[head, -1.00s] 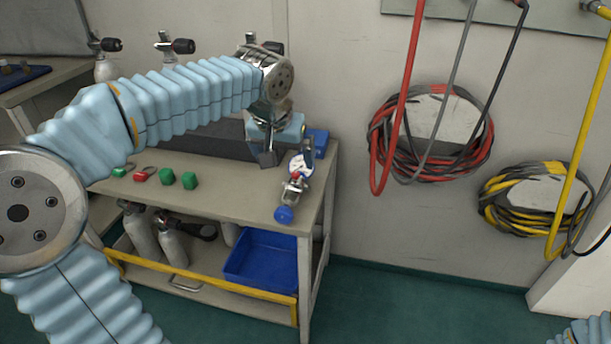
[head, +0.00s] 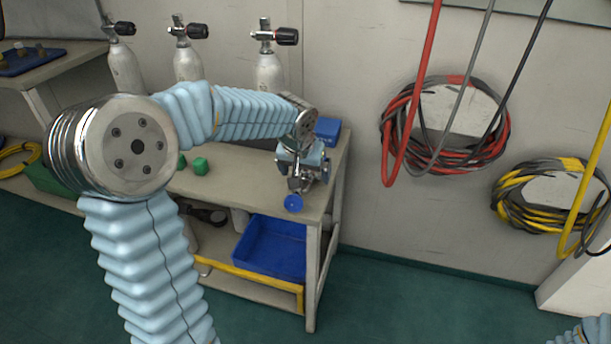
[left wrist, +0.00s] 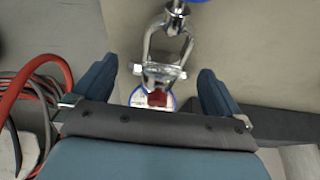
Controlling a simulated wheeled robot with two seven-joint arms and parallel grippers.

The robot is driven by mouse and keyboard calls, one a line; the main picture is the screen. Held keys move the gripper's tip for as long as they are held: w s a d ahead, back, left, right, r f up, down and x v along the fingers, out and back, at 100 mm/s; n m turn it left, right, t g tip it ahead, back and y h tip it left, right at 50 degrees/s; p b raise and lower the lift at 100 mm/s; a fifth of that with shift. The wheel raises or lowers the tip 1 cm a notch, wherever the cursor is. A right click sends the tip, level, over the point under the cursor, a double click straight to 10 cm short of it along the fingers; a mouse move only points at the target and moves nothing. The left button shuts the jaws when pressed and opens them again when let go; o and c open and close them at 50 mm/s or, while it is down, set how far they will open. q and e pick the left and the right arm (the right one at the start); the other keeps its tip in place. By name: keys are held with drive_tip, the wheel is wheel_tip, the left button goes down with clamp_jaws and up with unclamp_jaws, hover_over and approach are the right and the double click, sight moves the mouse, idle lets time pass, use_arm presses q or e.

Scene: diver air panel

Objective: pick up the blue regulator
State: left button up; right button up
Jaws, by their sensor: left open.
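The blue regulator lies at the right end of the bench top. In the head view its blue knob (head: 293,203) sticks out below my left gripper (head: 302,178), which hides most of its body. In the left wrist view (left wrist: 156,70) my left gripper is open, with one finger on each side of the regulator's metal yoke (left wrist: 165,50). A round white gauge with a red patch (left wrist: 155,97) shows below the yoke, partly covered by the gripper body. Gaps show between the fingers and the metal. My right gripper is not in view.
A blue box (head: 327,131) stands behind my gripper. Gas cylinders (head: 125,68) stand behind the bench. A blue bin (head: 270,250) is on the lower shelf. Red and grey hoses (head: 397,120) hang on the wall at right.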

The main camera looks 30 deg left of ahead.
use_arm(q)
drive_tip(key=shift+f, duration=0.1)
drive_tip(key=shift+c, duration=0.5)
drive_tip(key=c, duration=1.4)
drive_tip(key=shift+w+r, duration=0.1)
drive_tip(key=shift+r, duration=0.45)
wheel_tip(320, 180, up, 2)
drive_tip(key=shift+r, duration=0.25)
drive_tip(key=s+d+r, duration=0.1)
drive_tip(key=s+r, duration=0.2)
drive_tip(key=s, duration=0.1)
drive_tip(key=s+d+r, duration=0.2)
drive_tip(key=s+r, duration=0.1)
drive_tip(key=s, duration=0.2)
drive_tip(key=s+d+r+b, duration=0.1)
drive_tip(key=s+r, duration=0.2)
drive_tip(key=s, duration=0.1)
drive_tip(key=shift+s+d+r, duration=0.15)
drive_tip(key=shift+d+r, duration=0.1)
drive_tip(key=shift+d, duration=0.1)
